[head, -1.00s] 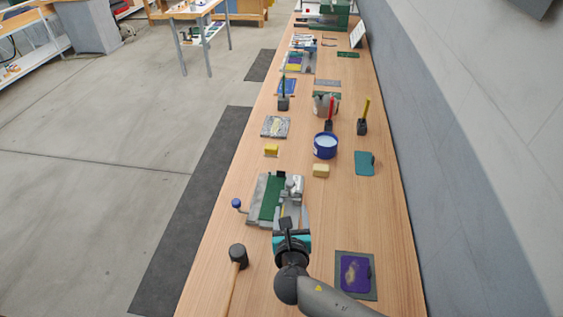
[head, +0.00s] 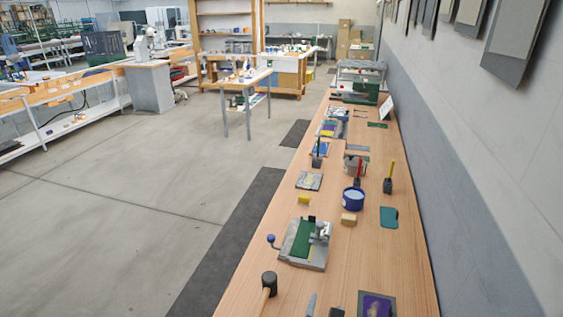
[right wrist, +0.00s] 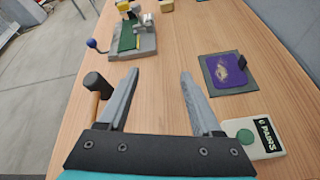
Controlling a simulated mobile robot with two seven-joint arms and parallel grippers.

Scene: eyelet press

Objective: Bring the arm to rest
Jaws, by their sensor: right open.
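My right gripper (right wrist: 160,74) is open and empty, its two grey fingers apart above bare wood in the right wrist view. In the head view only a bit of it (head: 313,303) shows at the bottom edge. The eyelet press (head: 304,244), grey with a green bed and a blue-knobbed lever (head: 271,239), stands ahead of the gripper, apart from it. It also shows at the top of the right wrist view (right wrist: 145,47). My left gripper is not in view.
A black-headed mallet (right wrist: 98,86) lies left of the gripper. A purple patch on a dark mat (right wrist: 227,72) and a white counter box with a green button (right wrist: 252,138) lie right. Beyond the press are a blue tub (head: 353,200) and yellow blocks (head: 304,200). Wood between is clear.

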